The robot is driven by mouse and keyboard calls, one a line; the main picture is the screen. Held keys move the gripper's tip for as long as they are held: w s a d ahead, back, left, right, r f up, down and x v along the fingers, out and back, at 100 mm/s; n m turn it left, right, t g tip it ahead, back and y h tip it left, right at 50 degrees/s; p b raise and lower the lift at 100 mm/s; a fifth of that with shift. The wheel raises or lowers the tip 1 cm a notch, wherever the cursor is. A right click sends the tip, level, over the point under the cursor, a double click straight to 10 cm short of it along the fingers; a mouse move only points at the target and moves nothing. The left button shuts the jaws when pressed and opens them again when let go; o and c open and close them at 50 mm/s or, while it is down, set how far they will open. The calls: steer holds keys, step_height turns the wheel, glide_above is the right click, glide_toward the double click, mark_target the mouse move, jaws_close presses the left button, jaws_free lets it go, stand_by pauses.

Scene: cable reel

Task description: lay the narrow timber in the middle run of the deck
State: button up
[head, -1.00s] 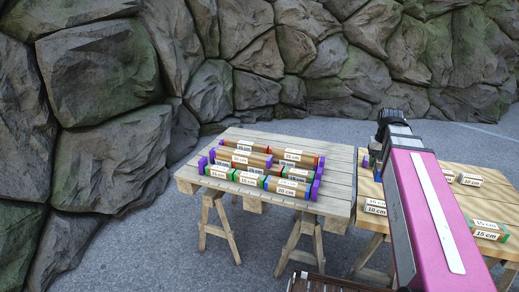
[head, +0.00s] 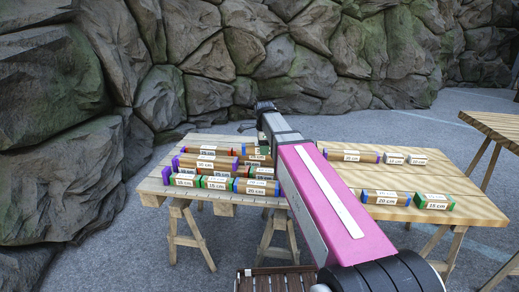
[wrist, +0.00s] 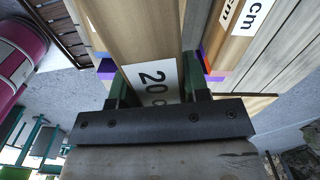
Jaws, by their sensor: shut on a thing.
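My gripper (wrist: 156,88) is shut on a wooden timber (wrist: 130,35) in the wrist view. Its white label reads "20 c", with the rest hidden by the gripper. In the head view my arm reaches over the right part of the deck (head: 150,187) and hides my jaws and much of the held timber. On the deck, labelled timbers lie in runs between purple end blocks (head: 167,175). The front run holds several timbers (head: 215,183), a long timber (head: 205,164) lies in the middle run, and others (head: 212,148) lie in the back run. The middle run's right part is hidden.
To the right of my arm, a second wooden table (head: 470,190) carries loose timbers, among them a 20 cm one (head: 386,198) and a 15 cm one (head: 436,202). Another table (head: 500,127) stands at the far right. A rock wall (head: 200,50) rises behind.

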mark_target(260, 170)
steer(key=shift+w+a+f+m, duration=0.25)
steer(key=shift+a+m, duration=0.2)
steer(key=shift+m, duration=0.15)
steer(key=shift+w+a+f+m, duration=0.1)
steer(key=shift+w+a+m, duration=0.15)
steer(key=shift+a+m, duration=0.3)
steer(key=shift+d+f, duration=0.15)
steer(key=shift+f, duration=3.8)
steer(key=shift+f, duration=0.3)
steer(key=o, duration=1.1)
step_height(260, 170, up, 11)
steer(key=shift+f, duration=0.15)
